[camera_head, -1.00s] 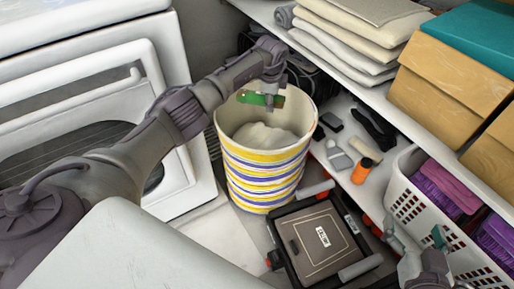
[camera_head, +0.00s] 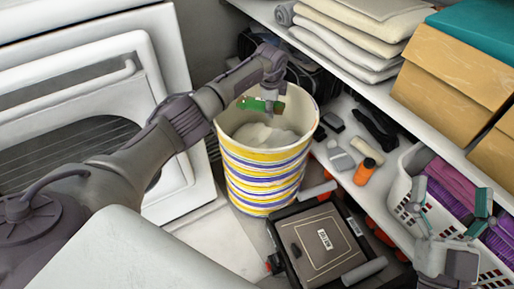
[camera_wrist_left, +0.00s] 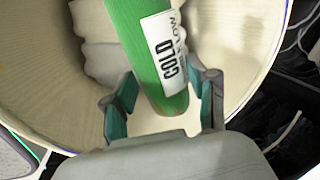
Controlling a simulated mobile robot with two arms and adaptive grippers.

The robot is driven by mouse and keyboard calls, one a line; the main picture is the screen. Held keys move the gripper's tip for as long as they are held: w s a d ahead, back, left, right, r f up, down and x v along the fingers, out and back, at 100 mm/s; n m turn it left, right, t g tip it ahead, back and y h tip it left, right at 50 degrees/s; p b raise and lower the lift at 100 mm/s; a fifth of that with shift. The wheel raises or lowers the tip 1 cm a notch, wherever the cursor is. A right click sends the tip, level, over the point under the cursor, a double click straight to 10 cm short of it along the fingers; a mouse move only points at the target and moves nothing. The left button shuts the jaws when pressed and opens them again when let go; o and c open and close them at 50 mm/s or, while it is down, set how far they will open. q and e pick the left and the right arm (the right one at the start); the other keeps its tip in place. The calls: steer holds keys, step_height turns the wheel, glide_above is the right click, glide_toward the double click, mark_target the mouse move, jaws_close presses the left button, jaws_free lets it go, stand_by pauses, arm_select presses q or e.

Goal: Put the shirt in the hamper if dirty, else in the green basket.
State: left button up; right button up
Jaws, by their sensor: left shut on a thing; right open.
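My left gripper (camera_head: 268,103) is over the mouth of a yellow, white and blue striped round hamper (camera_head: 262,180). In the left wrist view its teal-tipped fingers (camera_wrist_left: 165,100) are around a green cylinder (camera_wrist_left: 145,45) with a white label reading "COLD" and "LOW". Pale crumpled cloth (camera_head: 262,135) lies inside the hamper; I cannot tell whether it is a shirt. My right gripper (camera_head: 449,200) is open and empty at lower right, in front of a white perforated basket (camera_head: 405,190) holding purple cloth (camera_head: 460,182). I see no green basket.
A white front-loading machine (camera_head: 100,100) stands at left. A black case (camera_head: 325,243) lies on the floor before the hamper. The right shelf holds folded cloth (camera_head: 350,40), cardboard boxes (camera_head: 450,75), an orange bottle (camera_head: 363,171) and small items.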

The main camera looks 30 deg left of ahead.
stand_by(0.3)
arm_select(q)
steer(key=o, duration=1.4)
steer(key=shift+c, duration=0.2)
steer(key=v, duration=1.2)
